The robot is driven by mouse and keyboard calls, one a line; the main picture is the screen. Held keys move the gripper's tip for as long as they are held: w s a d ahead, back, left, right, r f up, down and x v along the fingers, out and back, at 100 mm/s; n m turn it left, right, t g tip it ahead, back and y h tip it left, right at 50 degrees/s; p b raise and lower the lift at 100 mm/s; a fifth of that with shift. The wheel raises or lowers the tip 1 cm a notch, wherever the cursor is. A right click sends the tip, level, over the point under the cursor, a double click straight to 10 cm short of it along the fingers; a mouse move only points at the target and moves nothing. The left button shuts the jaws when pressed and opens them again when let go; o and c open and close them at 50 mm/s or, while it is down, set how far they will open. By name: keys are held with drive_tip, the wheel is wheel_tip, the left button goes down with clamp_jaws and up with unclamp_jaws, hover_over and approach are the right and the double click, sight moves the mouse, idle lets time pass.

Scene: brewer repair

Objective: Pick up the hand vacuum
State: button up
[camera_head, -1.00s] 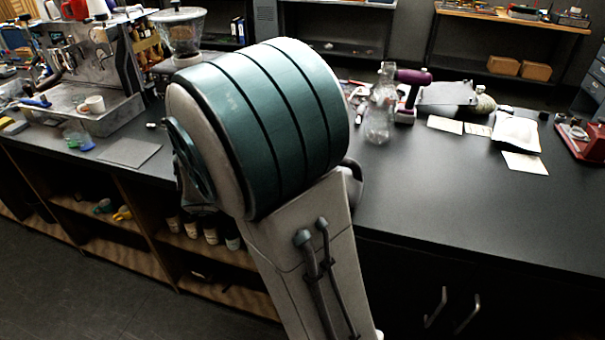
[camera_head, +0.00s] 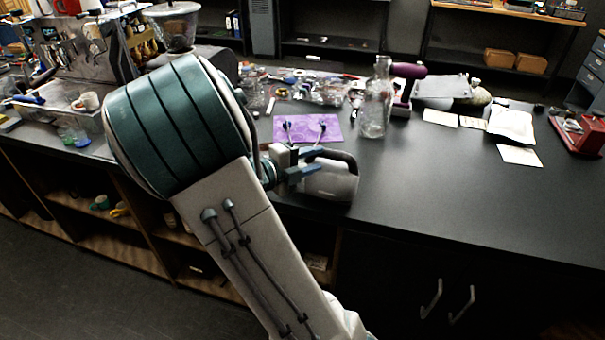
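The hand vacuum (camera_head: 334,184) appears to be the grey-white body with a dark looped handle at the front edge of the black counter, in the middle of the head view. My gripper (camera_head: 303,173), with blue-grey fingers, is at its left side, close to the handle. It overlaps the vacuum in the picture. Whether the fingers touch or close on the handle is too small to tell. My arm's large teal joint hides the counter to the left.
A clear glass bottle (camera_head: 376,105) stands behind the vacuum, beside a purple-handled tool (camera_head: 408,72). A purple mat (camera_head: 307,128) lies behind the gripper. Loose parts clutter the back. A red device (camera_head: 580,132) is at far right. The counter's right front is clear.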

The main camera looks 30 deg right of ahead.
sight(329, 155)
drive_tip(key=d, duration=0.2)
drive_tip(key=d+f, duration=0.1)
drive_tip(key=d, duration=0.2)
clamp_jaws()
drive_tip(key=shift+w, duration=0.1)
drive_tip(key=shift+r, duration=0.15)
